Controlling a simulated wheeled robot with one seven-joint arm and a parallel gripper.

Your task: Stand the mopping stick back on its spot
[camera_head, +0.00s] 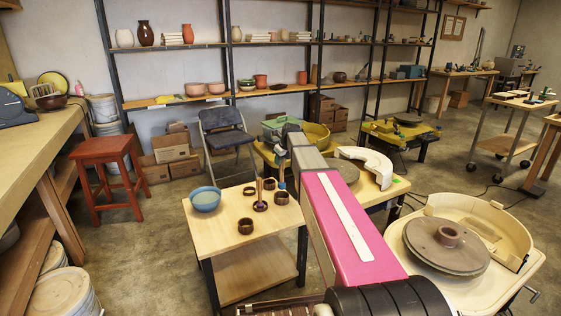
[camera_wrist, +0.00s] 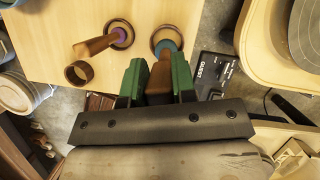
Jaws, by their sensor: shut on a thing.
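My gripper (camera_wrist: 156,68) shows in the wrist view with its two green fingers shut on a brown wooden stick, the mopping stick (camera_wrist: 159,82). The stick's far end is at a brown ring holder (camera_wrist: 156,34) with blue inside it. In the head view the stick (camera_head: 282,176) is upright, its blue lower end just above or in the ring holder (camera_head: 281,198) on the small wooden table (camera_head: 215,231); I cannot tell if it touches the bottom. My arm hides most of the gripper there.
Another stick (camera_head: 259,190) with a purple end stands in a holder to the left. A potter's wheel (camera_head: 446,246) stands right, a red stool (camera_head: 106,165) left.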

